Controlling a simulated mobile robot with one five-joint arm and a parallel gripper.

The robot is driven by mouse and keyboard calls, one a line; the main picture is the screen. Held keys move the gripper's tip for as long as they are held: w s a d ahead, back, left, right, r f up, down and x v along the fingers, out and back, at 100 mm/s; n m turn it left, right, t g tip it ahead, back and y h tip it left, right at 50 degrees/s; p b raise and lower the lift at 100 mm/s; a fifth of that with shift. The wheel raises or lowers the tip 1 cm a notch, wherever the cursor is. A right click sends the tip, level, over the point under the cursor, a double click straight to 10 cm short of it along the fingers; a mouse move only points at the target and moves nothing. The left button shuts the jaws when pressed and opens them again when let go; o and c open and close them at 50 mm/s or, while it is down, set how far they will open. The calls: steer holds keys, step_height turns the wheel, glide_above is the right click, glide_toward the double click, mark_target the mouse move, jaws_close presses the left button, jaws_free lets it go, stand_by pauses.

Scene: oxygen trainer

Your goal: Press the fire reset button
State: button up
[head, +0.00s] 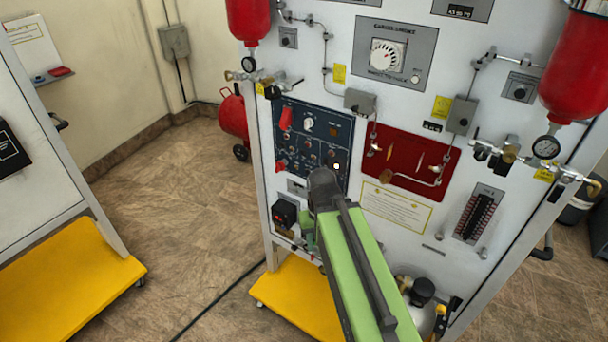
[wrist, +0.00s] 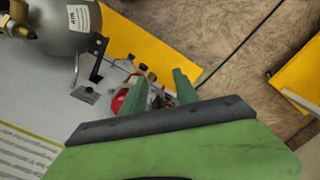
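A dark blue control panel (head: 318,128) with several knobs and switches is on the left of the white trainer board. It has a red switch cover (head: 287,118) at its upper left and a red part (head: 281,166) at its lower left. The labels are too small to read, so I cannot tell which control is the fire reset button. My gripper (wrist: 160,76) points down in the wrist view, its two green fingers apart with nothing clearly held. A red rounded part (wrist: 119,101) shows beside the left finger. In the head view my arm mostly hides the gripper.
A black box (head: 285,212) juts from the board below the panel. A yellow base (head: 300,298) extends in front. Red bottles (head: 249,18) hang at the board's top. Another white stand with a yellow base (head: 70,285) is at left. Brown floor between them is clear except a cable.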

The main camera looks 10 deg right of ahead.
jaws_close()
stand_by(1.5)
